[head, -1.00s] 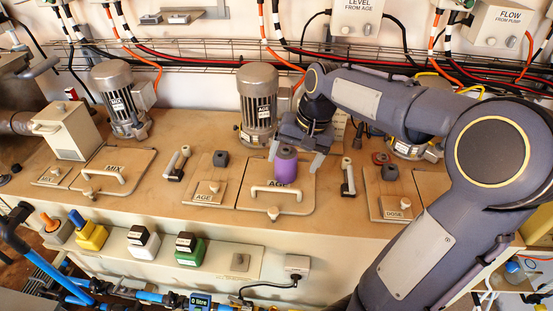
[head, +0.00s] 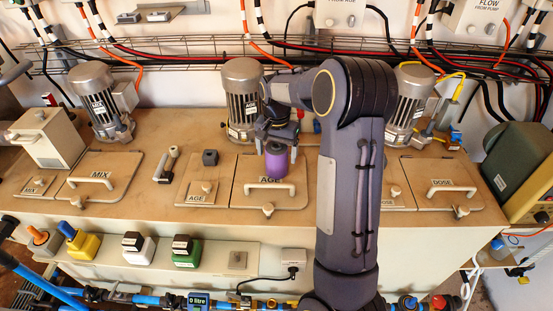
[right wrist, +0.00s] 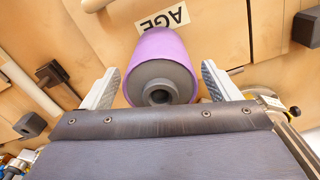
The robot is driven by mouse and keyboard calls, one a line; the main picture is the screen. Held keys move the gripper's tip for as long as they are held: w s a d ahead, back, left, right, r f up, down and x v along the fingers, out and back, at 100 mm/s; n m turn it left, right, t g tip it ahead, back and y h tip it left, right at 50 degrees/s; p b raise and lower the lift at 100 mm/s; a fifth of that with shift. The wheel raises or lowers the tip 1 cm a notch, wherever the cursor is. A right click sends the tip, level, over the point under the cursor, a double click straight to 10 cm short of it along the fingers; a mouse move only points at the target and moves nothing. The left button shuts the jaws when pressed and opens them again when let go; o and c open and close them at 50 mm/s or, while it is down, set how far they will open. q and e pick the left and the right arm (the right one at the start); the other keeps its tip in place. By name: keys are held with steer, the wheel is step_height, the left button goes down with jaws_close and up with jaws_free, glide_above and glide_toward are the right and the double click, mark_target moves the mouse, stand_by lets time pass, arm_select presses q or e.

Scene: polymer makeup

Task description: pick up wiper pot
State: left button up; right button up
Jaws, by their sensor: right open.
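A purple pot with a grey end, which I take for the wiper pot (head: 277,163), is at the AGE lid, just behind its handle, in the head view. In the right wrist view the pot (right wrist: 156,55) shows its grey end with a round hole towards the camera. My right gripper (head: 278,141) is at the pot in the head view. In the right wrist view the open right gripper (right wrist: 159,68) has one finger on each side of the pot, with a small gap on both sides. My left gripper is not in view.
The AGE lid's handle (head: 270,186) is close in front of the pot. A motor (head: 242,100) stands behind it. A dark grey block (head: 210,157) and a smaller AGE lid (head: 196,193) are to the left. My right arm hides part of the bench.

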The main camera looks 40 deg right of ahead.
steer(key=shift+f, duration=0.45)
steer(key=shift+c, duration=0.2)
steer(key=c, duration=1.1)
steer(key=shift+r, duration=0.15)
